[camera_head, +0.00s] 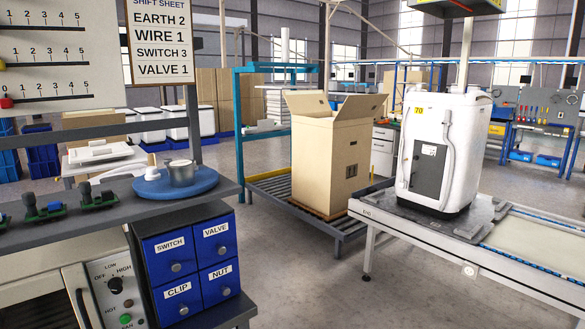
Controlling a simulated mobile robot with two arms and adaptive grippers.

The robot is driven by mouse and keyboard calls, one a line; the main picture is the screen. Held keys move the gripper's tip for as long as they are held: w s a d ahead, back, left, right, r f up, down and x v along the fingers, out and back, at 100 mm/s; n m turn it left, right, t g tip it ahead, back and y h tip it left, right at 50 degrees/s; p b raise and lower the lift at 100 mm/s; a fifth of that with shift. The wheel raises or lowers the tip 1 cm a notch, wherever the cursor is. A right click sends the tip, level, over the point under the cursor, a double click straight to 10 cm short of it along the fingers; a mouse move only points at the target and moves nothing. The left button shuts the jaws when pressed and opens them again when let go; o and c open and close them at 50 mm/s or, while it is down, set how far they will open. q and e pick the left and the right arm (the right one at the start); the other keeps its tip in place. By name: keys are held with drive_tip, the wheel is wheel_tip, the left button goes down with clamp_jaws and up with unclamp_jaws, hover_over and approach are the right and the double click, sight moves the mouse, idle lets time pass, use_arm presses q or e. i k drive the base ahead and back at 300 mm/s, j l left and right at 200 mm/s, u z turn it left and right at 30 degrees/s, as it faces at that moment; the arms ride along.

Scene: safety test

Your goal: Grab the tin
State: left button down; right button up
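A small grey metal tin (181,173) with a lid or raised top stands upright on a round blue tray (207,181). The tray lies near the right end of the dark grey bench top (118,213) at the left. A small white and grey item (152,174) is beside the tin on its left; I cannot tell what it is. Neither of my grippers shows in the head view, so I cannot see whether they are open or shut.
Green and black parts (42,209) lie on the bench left of the tray. A grey post (193,125) rises behind the tin. Blue labelled drawers (217,240) are below. An open carton (325,155) and a white machine (440,150) stand to the right, beyond clear floor.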

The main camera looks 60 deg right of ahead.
sight(181, 173)
drive_tip(key=l+z, duration=0.15)
drive_tip(key=z, duration=0.9)
drive_tip(key=l+u, duration=0.1)
drive_tip(key=l, duration=0.25)
drive_tip(key=i, duration=0.05)
